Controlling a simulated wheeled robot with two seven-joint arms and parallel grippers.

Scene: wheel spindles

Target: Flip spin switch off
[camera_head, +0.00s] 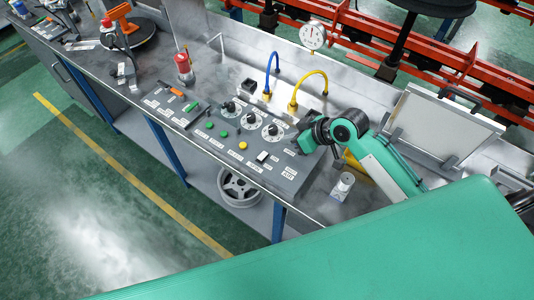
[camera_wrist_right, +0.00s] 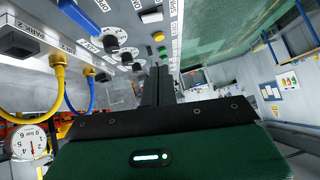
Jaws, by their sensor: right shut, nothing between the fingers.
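The grey control panel (camera_head: 205,136) slopes along the front of the bench. It carries dial knobs (camera_head: 253,118), green buttons (camera_head: 222,134), a yellow button (camera_head: 243,146) and a small switch (camera_head: 262,156) near its right end. My right gripper (camera_head: 304,138) is over the panel's right end, beside the knobs. In the right wrist view its dark fingers (camera_wrist_right: 159,84) are together and empty, pointing along the panel, with knobs (camera_wrist_right: 127,57) to their left. Contact is unclear. My left gripper is out of view.
Blue (camera_head: 274,72) and yellow (camera_head: 309,88) hoses rise behind the panel, near a pressure gauge (camera_head: 313,36). The floor in front is clear.

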